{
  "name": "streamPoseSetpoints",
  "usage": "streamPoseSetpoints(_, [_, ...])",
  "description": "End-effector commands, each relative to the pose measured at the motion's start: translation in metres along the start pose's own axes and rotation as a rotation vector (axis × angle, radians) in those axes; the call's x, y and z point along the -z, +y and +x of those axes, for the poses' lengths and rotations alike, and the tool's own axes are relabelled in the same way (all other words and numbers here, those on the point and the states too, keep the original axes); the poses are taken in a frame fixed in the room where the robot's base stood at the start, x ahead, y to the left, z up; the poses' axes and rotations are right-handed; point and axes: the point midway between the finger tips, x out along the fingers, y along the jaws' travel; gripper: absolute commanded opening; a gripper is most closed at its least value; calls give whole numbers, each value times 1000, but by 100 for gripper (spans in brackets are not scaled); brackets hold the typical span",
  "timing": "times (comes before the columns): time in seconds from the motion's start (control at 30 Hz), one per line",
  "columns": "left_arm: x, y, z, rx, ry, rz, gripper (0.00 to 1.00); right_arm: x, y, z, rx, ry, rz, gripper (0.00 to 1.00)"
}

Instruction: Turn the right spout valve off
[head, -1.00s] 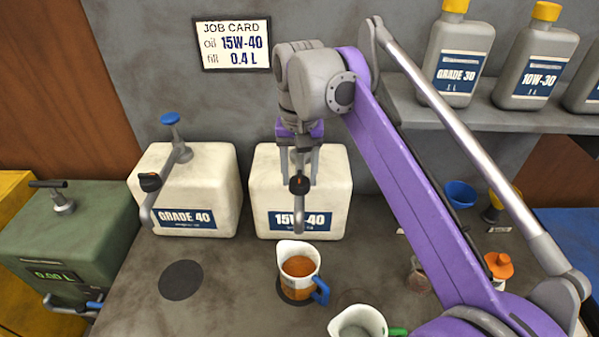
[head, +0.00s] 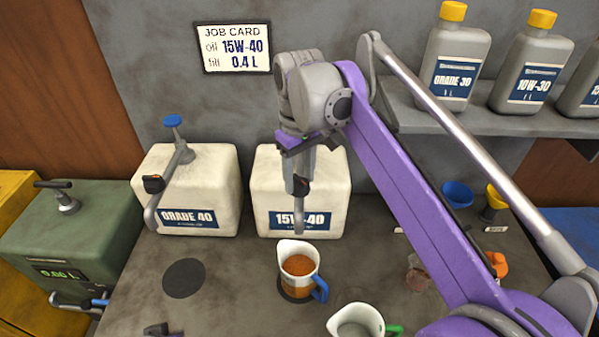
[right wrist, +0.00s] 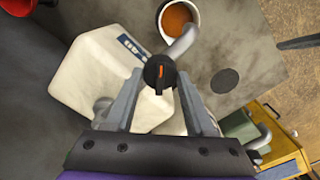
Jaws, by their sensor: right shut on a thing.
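The right spout valve is a black knob with an orange mark (right wrist: 159,73) on the grey spout (head: 299,219) of the white 15W-40 tank (head: 263,188). My right gripper (head: 301,186) is shut on this knob, its fingers on either side of it in the right wrist view. In the head view the gripper largely hides the knob. A white measuring cup (head: 299,265) with a blue handle stands below the spout and holds orange-brown oil. No falling stream is visible. A small dark tip (head: 158,329) at the bottom edge may be my left gripper; its jaws cannot be made out.
The GRADE 40 tank (head: 219,177) with its own spout stands to the left. A green-handled cup (head: 352,323) is at the front. A job card (head: 233,47) reads 15W-40, 0.4 L. Bottles stand on the shelf (head: 408,103). The bench around the dark disc (head: 183,278) is clear.

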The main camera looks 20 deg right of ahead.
Motion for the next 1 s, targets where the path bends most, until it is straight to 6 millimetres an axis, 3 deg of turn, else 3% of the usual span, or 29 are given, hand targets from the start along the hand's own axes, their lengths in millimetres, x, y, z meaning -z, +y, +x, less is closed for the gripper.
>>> streamPoseSetpoints(0.6, [15, 0, -9, 0, 16, 0, 0, 0, 0, -1, 0, 0, -573, 0])
streamPoseSetpoints(1.0, [19, 0, -11, 0, 21, 0, 0, 0, 0, 0, 0, 0, -818, 0])
